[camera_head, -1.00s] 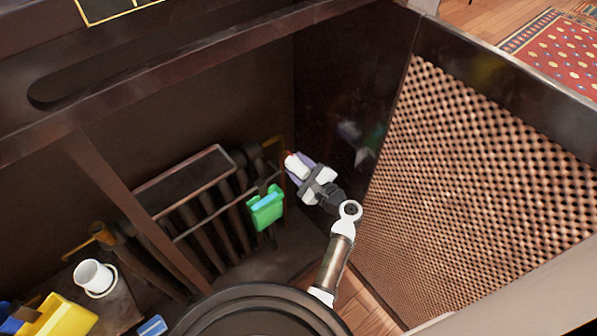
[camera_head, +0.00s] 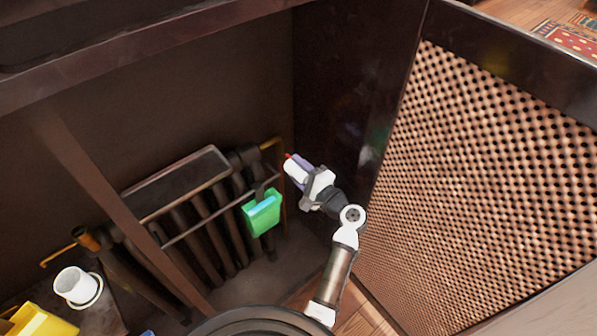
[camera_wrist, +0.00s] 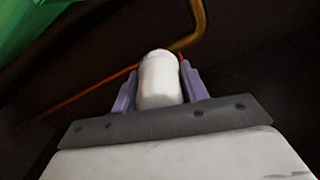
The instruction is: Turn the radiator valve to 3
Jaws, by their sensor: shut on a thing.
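The radiator valve is a white, rounded cylinder (camera_wrist: 160,80) between the purple fingers of my gripper (camera_wrist: 156,88) in the wrist view. My gripper is shut on it, with one finger on each side. A small red spot shows at the far side of the fingers. I cannot read any numbers or a mark on the valve, so its setting cannot be told.
A green container (camera_head: 262,212) hangs on the radiator just left of my gripper. A copper pipe (camera_wrist: 197,22) bends close behind the valve. A dark panel and a perforated panel (camera_head: 480,190) stand to the right. A white cup (camera_head: 76,285) is at lower left.

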